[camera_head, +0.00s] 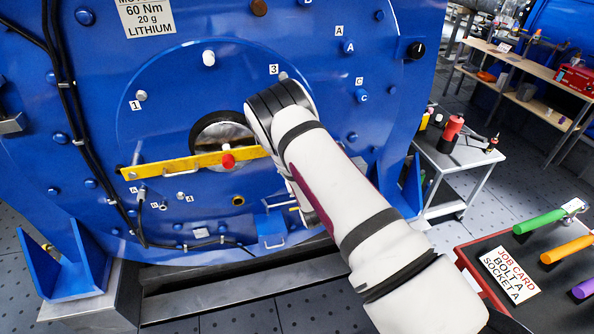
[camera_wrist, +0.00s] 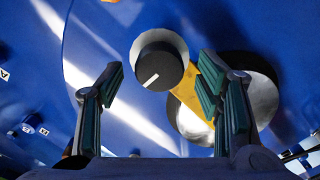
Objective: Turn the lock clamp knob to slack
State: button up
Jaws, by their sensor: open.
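A round black knob (camera_wrist: 158,66) with a short white pointer line shows in the wrist view, mounted on the blue housing. Its pointer is toward the lower left of its face. A yellow bar (camera_wrist: 190,92) runs beside it toward a round metal opening; the bar also shows in the head view (camera_head: 180,164), with a red knob (camera_head: 228,161) on it. My gripper (camera_wrist: 161,72) is open, its two fingers on either side of the black knob, with visible gaps and no clear contact. In the head view my arm hides the gripper and the black knob.
The blue motor housing (camera_head: 330,60) carries bolts and labels, with dark cables (camera_head: 75,110) on its left. A grey cart (camera_head: 460,155) with bottles stands at right. A dark tray (camera_head: 470,250) with coloured-handled tools and a job card (camera_head: 512,274) is at lower right.

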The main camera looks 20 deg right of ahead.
jog(key=s, duration=0.9)
jog(key=shift+s, duration=0.25)
jog(key=w+d+r+m+g+h, duration=0.1)
jog(key=w+r+m+g+h, duration=0.25)
jog(key=r, duration=0.75)
jog(key=s+r+m+g+y, duration=0.1)
jog(key=s+r+m+g, duration=0.15)
jog(key=r, duration=0.45)
jog(key=s+r+m+g+y, duration=0.1)
jog(key=s+r+m+y, duration=0.1)
jog(key=s+r, duration=0.3)
jog(key=s+r+g, duration=0.2)
jog(key=s+r, duration=0.3)
jog(key=s, duration=1)
jog(key=s+r+m+g, duration=0.1)
jog(key=s+r+g, duration=0.2)
jog(key=s, duration=1.3)
notch_tip(320, 180, up, 3)
jog(key=shift+a+f, duration=0.1)
jog(key=shift+a, duration=0.35)
